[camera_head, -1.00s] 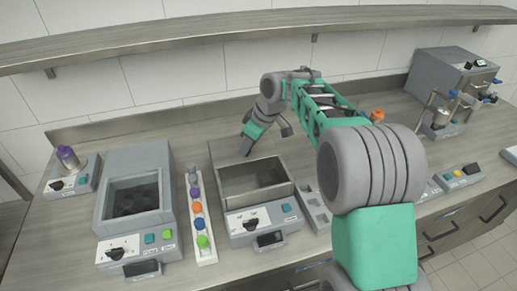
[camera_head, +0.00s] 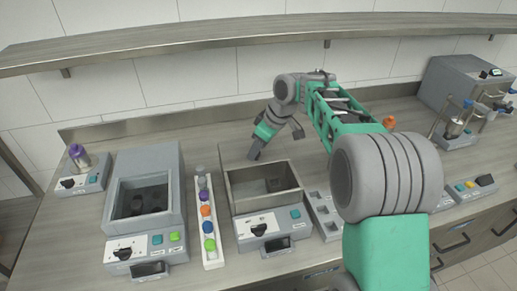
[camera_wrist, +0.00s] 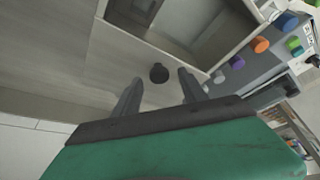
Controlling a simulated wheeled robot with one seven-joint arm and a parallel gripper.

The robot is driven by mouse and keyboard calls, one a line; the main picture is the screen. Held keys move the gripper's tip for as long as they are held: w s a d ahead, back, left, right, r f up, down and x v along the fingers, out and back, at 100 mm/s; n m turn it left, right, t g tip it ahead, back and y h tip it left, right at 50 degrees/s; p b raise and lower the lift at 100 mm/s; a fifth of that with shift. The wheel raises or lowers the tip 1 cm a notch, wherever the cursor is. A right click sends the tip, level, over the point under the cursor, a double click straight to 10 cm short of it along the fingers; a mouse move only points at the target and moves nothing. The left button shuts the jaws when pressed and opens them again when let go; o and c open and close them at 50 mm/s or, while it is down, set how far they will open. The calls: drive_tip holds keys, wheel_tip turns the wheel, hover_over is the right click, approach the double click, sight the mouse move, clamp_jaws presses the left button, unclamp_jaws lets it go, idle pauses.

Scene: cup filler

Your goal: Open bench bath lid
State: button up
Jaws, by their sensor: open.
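The bench bath (camera_head: 229,192) is a grey steel box with a dial and a teal button on its front. Its basin is uncovered, and its rim also shows in the wrist view (camera_wrist: 213,64). A flat steel panel that looks like its lid (camera_head: 234,152) stands behind the basin, partly hidden by my gripper (camera_head: 255,152). In the wrist view the panel (camera_wrist: 110,55) carries a round black knob (camera_wrist: 158,73). My gripper (camera_wrist: 160,80) is open, with the knob in the gap between its fingertips; I cannot tell whether they touch it.
A rack of coloured-cap vials (camera_head: 213,254) and a second grey device (camera_head: 117,200) stand to the left. A slotted grey block (camera_head: 322,215) sits to the right. A shelf (camera_head: 200,40) runs above the bench.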

drive_tip(key=v, duration=0.7)
drive_tip(key=s+d+f+m+h, duration=0.1)
drive_tip(key=s+d+f+m, duration=0.1)
drive_tip(key=s, duration=0.6)
drive_tip(key=s+d+f+m+h, duration=0.1)
drive_tip(key=s+d+f+m, duration=0.1)
drive_tip(key=s+m, duration=0.3)
drive_tip(key=s+d+f+m+t+h, duration=0.1)
drive_tip(key=s+d+f+m, duration=0.2)
drive_tip(key=s, duration=0.8)
drive_tip(key=shift+s+m+h, duration=0.2)
drive_tip(key=shift+m+h, duration=0.1)
